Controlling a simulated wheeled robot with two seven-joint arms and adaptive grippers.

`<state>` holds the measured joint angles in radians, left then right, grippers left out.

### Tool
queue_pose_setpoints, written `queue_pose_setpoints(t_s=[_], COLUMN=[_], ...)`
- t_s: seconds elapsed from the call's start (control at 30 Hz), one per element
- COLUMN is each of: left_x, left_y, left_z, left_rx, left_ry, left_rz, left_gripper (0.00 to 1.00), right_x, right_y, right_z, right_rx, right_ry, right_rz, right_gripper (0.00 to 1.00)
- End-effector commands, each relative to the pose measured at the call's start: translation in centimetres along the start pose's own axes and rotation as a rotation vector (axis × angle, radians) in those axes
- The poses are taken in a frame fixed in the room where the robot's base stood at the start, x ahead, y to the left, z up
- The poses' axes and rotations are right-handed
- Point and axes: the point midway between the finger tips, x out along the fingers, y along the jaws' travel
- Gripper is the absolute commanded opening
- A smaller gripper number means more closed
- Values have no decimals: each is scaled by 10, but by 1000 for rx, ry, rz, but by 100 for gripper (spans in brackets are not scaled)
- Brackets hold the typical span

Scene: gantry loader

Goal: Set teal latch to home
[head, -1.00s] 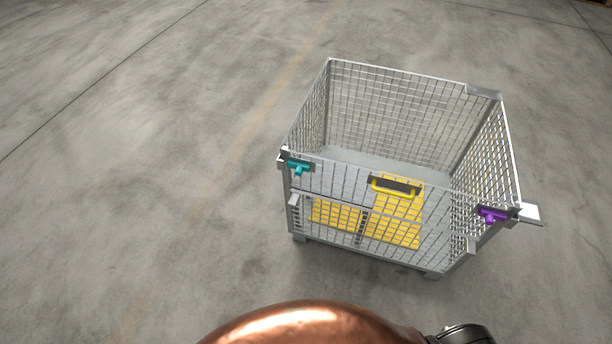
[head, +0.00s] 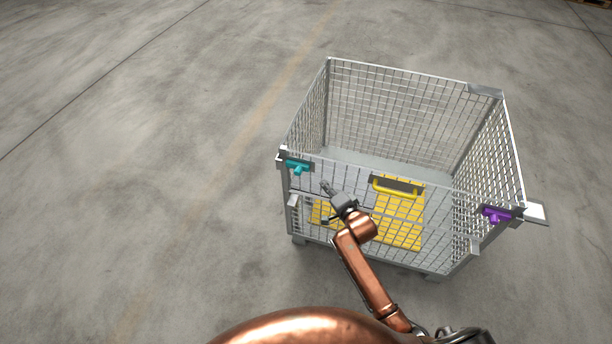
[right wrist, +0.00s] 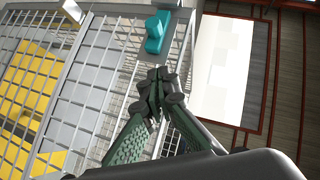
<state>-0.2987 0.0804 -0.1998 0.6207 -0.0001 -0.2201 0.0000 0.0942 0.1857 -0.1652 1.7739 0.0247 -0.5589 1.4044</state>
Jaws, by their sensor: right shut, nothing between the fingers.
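The teal latch (head: 298,167) sits at the top left front corner of the wire mesh cage (head: 408,72). It also shows at the top of the right wrist view (right wrist: 157,32), beyond my fingertips. My right gripper (head: 326,187) is in front of the cage's front panel, a little right of the latch and lower in the picture. Its fingers are shut with nothing between them, and they show in the right wrist view (right wrist: 157,82). A gap shows between the fingertips and the latch in the right wrist view. My left gripper is not in view.
A purple latch (head: 495,215) sits at the front right corner. A yellow handle (head: 394,192) is at the middle of the front panel's top edge. Yellow panels (head: 402,232) show behind the mesh. The concrete floor (head: 130,170) left of the cage is clear.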

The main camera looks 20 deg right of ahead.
Motion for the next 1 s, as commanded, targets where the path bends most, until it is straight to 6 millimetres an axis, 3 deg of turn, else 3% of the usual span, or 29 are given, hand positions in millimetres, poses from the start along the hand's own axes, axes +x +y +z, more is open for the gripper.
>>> queue_pose_setpoints(t_s=[0.33, 0.8, 1.0], left_x=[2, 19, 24], left_y=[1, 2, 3], left_z=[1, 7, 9], left_rx=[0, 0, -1], left_ry=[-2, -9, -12], left_rz=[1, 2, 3], left_gripper=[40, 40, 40], right_x=[12, 103, 122], right_y=[2, 3, 3], right_z=[1, 1, 22], right_rx=[-2, -3, -2], right_ry=[-1, -1, -2], right_rz=[2, 3, 3], right_gripper=[0, 0, 0])
